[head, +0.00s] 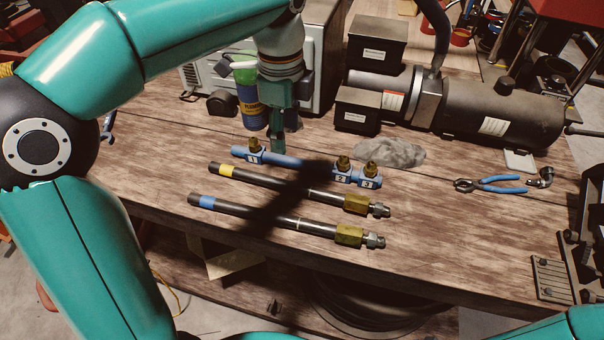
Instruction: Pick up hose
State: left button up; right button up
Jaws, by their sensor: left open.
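Two black hoses lie side by side on the wooden workbench (440,224). The farther hose (275,186) has a yellow band at its left end and a brass fitting with a steel tip at its right end. The nearer hose (262,215) has a blue band and a similar fitting. A blue bar (290,162) with brass fittings numbered 1, 2 and 3 lies just behind them. My left gripper (279,146) is open and points down over this bar, behind the hoses. I cannot tell whether it touches the bar. My right gripper is out of view.
Blue-handled pliers (492,185) lie farther right. A dark cylindrical machine (480,110) and a blue-and-green canister (251,103) stand behind.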

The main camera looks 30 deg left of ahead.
pick_arm(q)
send_over(286, 182)
jog(key=f, duration=1.1)
jog(key=shift+s+d, duration=0.25)
jog(key=shift+d, duration=0.05)
jog(key=shift+w+a+f, duration=0.15)
jog(key=shift+f, duration=1.2)
jog(key=shift+w+a+f, duration=0.1)
jog(key=shift+w+f, duration=0.05)
jog(key=shift+f, duration=1.2)
grip_shut()
